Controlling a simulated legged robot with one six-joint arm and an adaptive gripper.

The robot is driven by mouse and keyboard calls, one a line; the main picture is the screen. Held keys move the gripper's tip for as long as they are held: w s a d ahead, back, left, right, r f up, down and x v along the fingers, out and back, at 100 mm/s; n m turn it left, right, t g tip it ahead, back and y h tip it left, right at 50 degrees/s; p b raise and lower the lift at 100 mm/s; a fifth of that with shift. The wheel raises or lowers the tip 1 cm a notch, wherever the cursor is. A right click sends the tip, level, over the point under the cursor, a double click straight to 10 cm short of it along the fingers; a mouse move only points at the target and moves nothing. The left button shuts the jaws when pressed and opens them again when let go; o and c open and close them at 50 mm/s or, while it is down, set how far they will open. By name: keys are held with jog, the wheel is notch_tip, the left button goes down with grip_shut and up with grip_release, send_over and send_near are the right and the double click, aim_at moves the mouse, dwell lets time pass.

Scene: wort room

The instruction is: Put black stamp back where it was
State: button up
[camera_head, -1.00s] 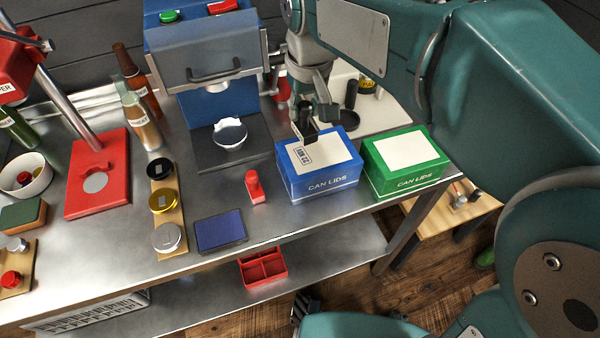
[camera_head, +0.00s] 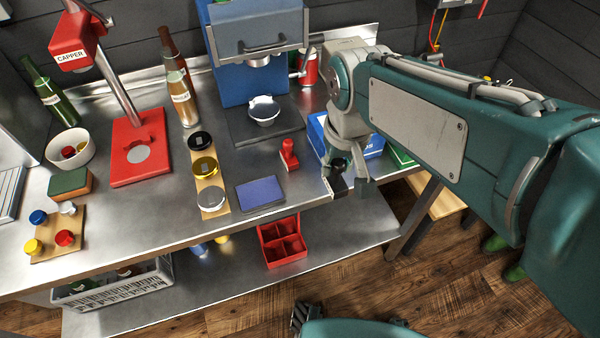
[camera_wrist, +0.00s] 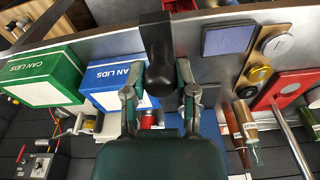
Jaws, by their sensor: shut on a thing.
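The black stamp (camera_wrist: 157,58) is held between the two fingers of my gripper (camera_wrist: 158,88) in the wrist view. In the head view my gripper (camera_head: 345,184) is near the table's front edge, in front of the blue can lids box (camera_head: 372,150), with the dark stamp (camera_head: 339,186) at its tips. The arm hides much of this box. The red stamp (camera_head: 289,154) stands on the table, behind and right of the blue ink pad (camera_head: 260,193). The pad also shows in the wrist view (camera_wrist: 228,40).
A red divided tray (camera_head: 283,252) sits on the lower shelf. A wooden strip with black, gold and silver lids (camera_head: 205,166) lies left of the pad. The green can lids box (camera_wrist: 40,76) is beside the blue one. The press (camera_head: 252,50) stands behind.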

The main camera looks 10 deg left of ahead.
jog(key=w+a+f, duration=0.2)
jog(key=f, duration=0.1)
jog(key=w+a+f, duration=0.2)
jog(key=a+f, duration=0.1)
jog(key=f, duration=0.1)
jog(key=w+a+f, duration=0.2)
jog(key=a+f, duration=0.1)
jog(key=f, duration=0.1)
jog(key=shift+w, duration=0.2)
jog(key=shift+a+f, duration=0.15)
jog(key=shift+a, duration=0.1)
jog(key=shift+d, duration=0.1)
jog(key=o, duration=0.9)
jog(key=shift+d, duration=0.15)
